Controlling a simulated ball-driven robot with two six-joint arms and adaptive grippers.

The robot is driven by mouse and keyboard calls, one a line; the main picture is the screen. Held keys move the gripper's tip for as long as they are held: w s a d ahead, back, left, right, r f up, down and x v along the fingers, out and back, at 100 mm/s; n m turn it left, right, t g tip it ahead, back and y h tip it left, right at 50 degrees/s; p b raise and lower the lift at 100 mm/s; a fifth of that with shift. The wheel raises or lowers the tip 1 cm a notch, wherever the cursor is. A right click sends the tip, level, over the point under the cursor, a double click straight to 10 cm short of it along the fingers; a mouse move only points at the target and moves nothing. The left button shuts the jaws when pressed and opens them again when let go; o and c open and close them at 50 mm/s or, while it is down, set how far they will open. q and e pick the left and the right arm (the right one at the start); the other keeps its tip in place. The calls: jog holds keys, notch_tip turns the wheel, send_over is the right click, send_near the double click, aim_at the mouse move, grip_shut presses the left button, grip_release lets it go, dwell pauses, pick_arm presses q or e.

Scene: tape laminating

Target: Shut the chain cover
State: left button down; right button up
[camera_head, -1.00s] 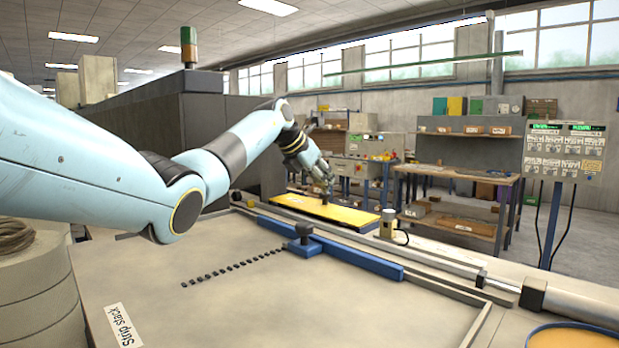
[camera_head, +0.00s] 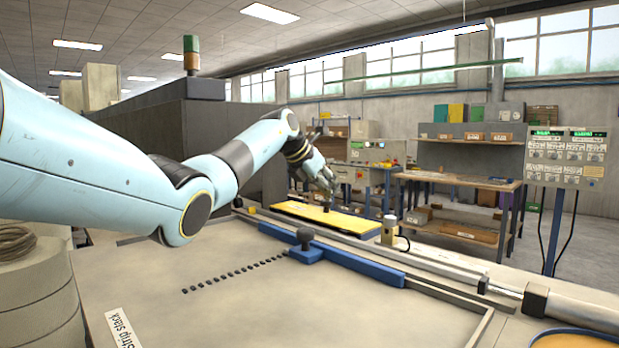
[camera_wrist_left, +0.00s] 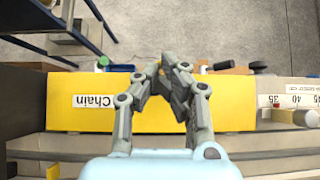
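The chain cover (camera_head: 345,221) is a long yellow panel that lies flat, as far as I can see, along the far side of the machine bed. In the left wrist view, the yellow panel (camera_wrist_left: 80,117) carries a white "Chain" label and runs under my gripper. My left gripper (camera_head: 327,206) is over the middle of the panel, close above or touching it. In the wrist view, the left gripper's fingers (camera_wrist_left: 164,68) converge with their tips close together. I see nothing clearly held between them. Contact with the panel is unclear. My right gripper is out of view.
A blue bar (camera_head: 355,263) with a dark-knobbed block (camera_head: 305,245) lies on the near plate (camera_head: 250,300). A silver sensor post (camera_head: 389,230) stands right of the cover. A workbench (camera_head: 455,182) and control panel (camera_head: 567,157) stand beyond.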

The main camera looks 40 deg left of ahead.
pick_arm(q)
jog(key=d+v, duration=0.1)
jog(key=v, duration=1)
jog(key=shift+s+a+r, duration=0.3)
jog(key=shift+s+a, duration=0.05)
jog(key=shift+a, duration=0.15)
jog(key=shift+r, duration=0.1)
